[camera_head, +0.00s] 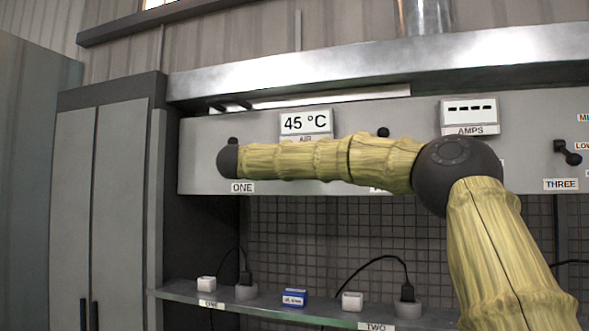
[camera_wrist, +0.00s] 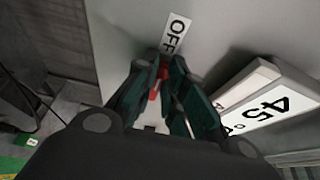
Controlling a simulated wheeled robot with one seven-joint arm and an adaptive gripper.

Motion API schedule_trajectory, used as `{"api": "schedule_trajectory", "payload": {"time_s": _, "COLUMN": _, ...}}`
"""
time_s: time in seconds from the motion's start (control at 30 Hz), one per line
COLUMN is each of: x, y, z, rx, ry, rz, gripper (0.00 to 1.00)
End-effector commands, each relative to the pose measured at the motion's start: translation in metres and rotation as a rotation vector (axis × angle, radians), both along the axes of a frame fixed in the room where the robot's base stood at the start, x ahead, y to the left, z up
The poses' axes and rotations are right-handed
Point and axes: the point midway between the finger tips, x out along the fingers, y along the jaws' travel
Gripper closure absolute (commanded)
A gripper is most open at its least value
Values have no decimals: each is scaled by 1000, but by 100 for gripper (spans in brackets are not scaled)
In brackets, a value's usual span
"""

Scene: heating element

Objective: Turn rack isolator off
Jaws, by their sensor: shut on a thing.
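In the wrist view, the dark green fingers of my gripper (camera_wrist: 160,75) are closed in front of a grey panel. A small red part (camera_wrist: 154,96) shows between them, apparently the rack isolator's handle; most of it is hidden by the fingers. A white OFF label (camera_wrist: 175,33) is just beyond the fingertips. In the head view, my arm stretches left across the grey panel (camera_head: 350,108), and my gripper and the isolator are hidden behind it.
A 45 °C display (camera_head: 306,122) is above my arm and beside my gripper in the wrist view (camera_wrist: 275,108). An AMPS display (camera_head: 469,112) and a black knob (camera_head: 567,153) are farther right. A shelf (camera_head: 270,314) with plugs runs below. A grey cabinet (camera_head: 110,200) stands left.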

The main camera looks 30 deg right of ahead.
Motion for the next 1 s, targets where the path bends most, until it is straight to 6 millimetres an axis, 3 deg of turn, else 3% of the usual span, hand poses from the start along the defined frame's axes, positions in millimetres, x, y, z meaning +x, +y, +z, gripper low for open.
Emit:
{"api": "schedule_trajectory", "payload": {"time_s": 0.23, "x": 1, "y": 0, "z": -3, "rx": 1, "ry": 4, "rz": 0, "gripper": 100}}
{"api": "schedule_trajectory", "payload": {"time_s": 0.27, "x": 1, "y": 0, "z": -3, "rx": 1, "ry": 4, "rz": 0, "gripper": 86}}
{"api": "schedule_trajectory", "payload": {"time_s": 0.3, "x": 1, "y": 0, "z": -3, "rx": 1, "ry": 4, "rz": 0, "gripper": 78}}
{"api": "schedule_trajectory", "payload": {"time_s": 0.4, "x": 0, "y": 0, "z": -2, "rx": 1, "ry": 3, "rz": 0, "gripper": 66}}
{"api": "schedule_trajectory", "payload": {"time_s": 0.77, "x": -1, "y": 4, "z": -1, "rx": 0, "ry": 1, "rz": 1, "gripper": 66}}
{"api": "schedule_trajectory", "payload": {"time_s": 1.0, "x": -10, "y": 34, "z": -1, "rx": -2, "ry": 3, "rz": 3, "gripper": 66}}
